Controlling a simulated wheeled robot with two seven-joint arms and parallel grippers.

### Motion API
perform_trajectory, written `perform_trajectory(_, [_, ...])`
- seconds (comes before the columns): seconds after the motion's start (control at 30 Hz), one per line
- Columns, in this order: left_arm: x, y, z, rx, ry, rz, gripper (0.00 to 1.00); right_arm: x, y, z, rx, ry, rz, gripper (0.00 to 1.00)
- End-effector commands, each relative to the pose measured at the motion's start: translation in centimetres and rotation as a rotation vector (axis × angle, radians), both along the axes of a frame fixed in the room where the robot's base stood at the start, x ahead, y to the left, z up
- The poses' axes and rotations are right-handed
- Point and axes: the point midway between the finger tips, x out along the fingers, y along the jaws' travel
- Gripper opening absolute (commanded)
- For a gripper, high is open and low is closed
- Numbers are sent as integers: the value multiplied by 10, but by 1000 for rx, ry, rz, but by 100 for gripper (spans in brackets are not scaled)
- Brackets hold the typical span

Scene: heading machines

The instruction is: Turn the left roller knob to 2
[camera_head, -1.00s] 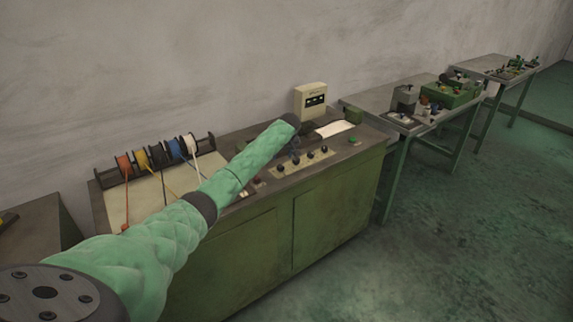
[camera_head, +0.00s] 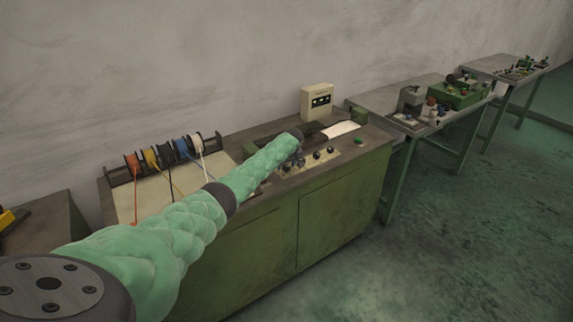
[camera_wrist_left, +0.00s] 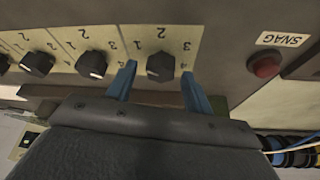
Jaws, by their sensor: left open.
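A pale panel (camera_wrist_left: 118,40) carries a row of black knobs with numerals around them. The knob at the row's right end (camera_wrist_left: 160,66) in the left wrist view lies between the two blue fingers of my open left gripper (camera_wrist_left: 158,76). One finger is on each side of it, apparently with gaps; the depth is hard to judge. Numerals 1, 2, 3 and 4 show around it; its pointer direction is unclear. In the head view my left gripper (camera_head: 297,152) is small and dark over the left end of the panel (camera_head: 322,161). My right gripper is out of view.
A red button (camera_wrist_left: 265,66) marked SNAG sits right of the knobs in the wrist view. Another knob (camera_wrist_left: 92,64) is close on the left. In the head view, wire spools (camera_head: 168,155) stand at the back left and a cream box (camera_head: 317,101) behind the panel.

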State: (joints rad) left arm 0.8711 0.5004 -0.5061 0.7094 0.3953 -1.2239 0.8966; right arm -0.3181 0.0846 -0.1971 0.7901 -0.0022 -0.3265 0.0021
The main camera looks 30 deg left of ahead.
Motion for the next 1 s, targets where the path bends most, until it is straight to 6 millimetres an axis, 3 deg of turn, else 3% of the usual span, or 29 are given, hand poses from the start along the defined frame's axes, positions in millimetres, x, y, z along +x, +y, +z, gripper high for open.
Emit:
perform_trajectory(0.33, [1, 1, -2, 1, -1, 0, 52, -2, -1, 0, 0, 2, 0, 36])
perform_trajectory(0.57, [1, 1, -2, 1, 0, -1, 7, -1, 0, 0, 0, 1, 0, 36])
perform_trajectory(1.0, [0, 1, -1, 1, -2, -89, 7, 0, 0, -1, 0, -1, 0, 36])
